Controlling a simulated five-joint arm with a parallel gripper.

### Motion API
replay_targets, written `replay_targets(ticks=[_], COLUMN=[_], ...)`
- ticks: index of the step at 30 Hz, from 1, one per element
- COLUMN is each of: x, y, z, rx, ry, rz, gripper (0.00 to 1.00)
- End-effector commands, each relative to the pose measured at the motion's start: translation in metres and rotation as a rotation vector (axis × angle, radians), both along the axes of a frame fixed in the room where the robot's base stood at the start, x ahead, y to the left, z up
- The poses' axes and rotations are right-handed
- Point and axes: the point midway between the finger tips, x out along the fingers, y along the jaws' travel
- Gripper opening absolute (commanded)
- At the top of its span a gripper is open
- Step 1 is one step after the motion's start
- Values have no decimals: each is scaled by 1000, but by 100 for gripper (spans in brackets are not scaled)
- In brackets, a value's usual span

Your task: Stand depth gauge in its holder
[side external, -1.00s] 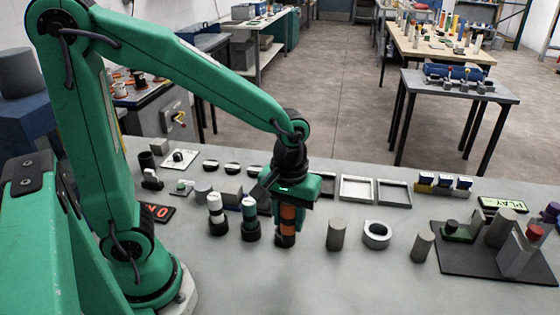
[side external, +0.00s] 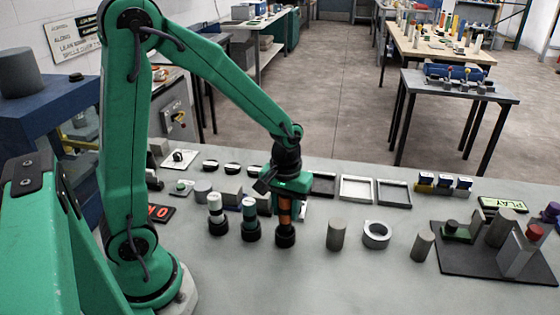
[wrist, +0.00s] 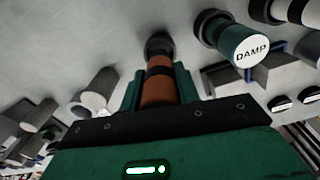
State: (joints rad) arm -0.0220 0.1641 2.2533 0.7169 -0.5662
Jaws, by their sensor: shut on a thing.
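The depth gauge appears to be the orange-brown cylinder with dark bands (side external: 285,211); it is upright under my gripper (side external: 285,203). In the wrist view the gauge (wrist: 158,88) lies between the two green jaws, and my gripper (wrist: 158,90) is shut on it. Its lower end meets a black round holder (side external: 285,238) on the bench. The holder also shows beyond the gauge in the wrist view (wrist: 158,42). The gauge lines up with the holder, but I cannot tell how deep it sits. Its upper end is hidden by my gripper.
Left of the holder stand a teal, white-topped cylinder (side external: 249,212) and a white-banded one (side external: 215,208) in black bases. A grey cylinder (side external: 336,235) and a grey ring (side external: 377,235) stand to the right. Shallow trays (side external: 357,204) lie behind. The front bench is clear.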

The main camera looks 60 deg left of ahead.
Motion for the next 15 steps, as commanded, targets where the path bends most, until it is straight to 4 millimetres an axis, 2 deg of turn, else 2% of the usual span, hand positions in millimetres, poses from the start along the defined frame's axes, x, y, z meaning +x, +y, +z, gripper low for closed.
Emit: replay_targets(ticks=[9,15], x=[-1,0], y=[0,0], z=[-31,-37], rx=[0,-1], ry=[4,1], rz=[0,0], gripper=[9,9])
